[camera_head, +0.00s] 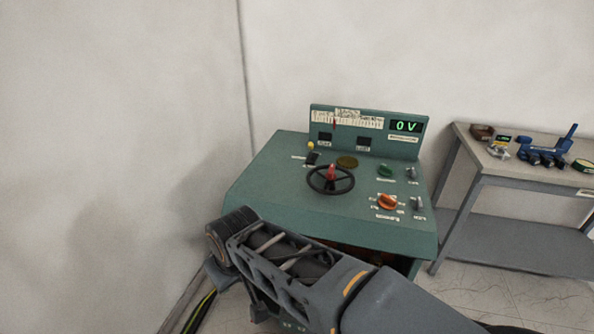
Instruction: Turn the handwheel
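The handwheel (331,181) is a dark ring with a red knob or hub piece (331,172) standing at its middle. It sits on the sloped top of a green control console (270,185). My arm reaches in from the lower right, in front of the console. Its end, my gripper (222,236), is at the console's front left, apart from the handwheel and to its lower left. I cannot make out the fingertips or whether they are open.
The console also has a display reading 0 V (406,127), an orange knob (387,202), a green knob (385,171) and small switches. A grey table (545,177) with tools stands at the right. Bare walls rise behind and left. A yellow-green cable (200,310) runs at lower left.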

